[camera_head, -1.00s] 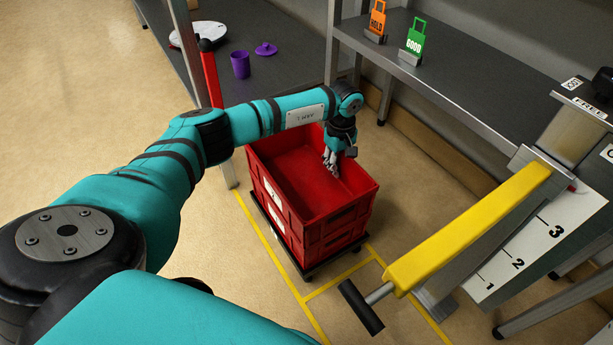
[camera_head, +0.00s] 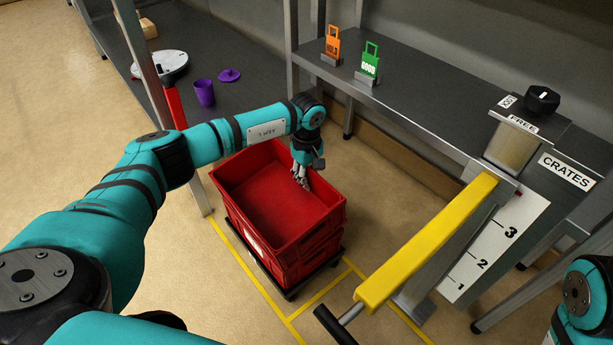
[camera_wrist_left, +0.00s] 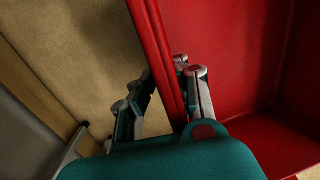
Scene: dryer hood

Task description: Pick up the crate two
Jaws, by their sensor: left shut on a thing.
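An open, empty upper red crate (camera_head: 312,238) sits on a lower red crate (camera_head: 312,264), on a low black wheeled base (camera_head: 291,293). My left gripper (camera_head: 301,182) reaches down to the upper crate's far right rim and is shut on it. In the left wrist view, the red crate rim (camera_wrist_left: 165,60) runs between the two fingers of my left gripper (camera_wrist_left: 160,92), one inside the crate and one outside. I cannot read a number on the crates. A teal part of my right arm shows at the lower right; its gripper is out of view.
A yellow bar (camera_head: 425,245) with a black handle stands right of the crates, beside a numbered scale (camera_head: 497,245). A grey shelf (camera_head: 420,95) holds orange and green tags behind. A dark table (camera_head: 220,60) with a purple cup (camera_head: 205,93) stands at the back left.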

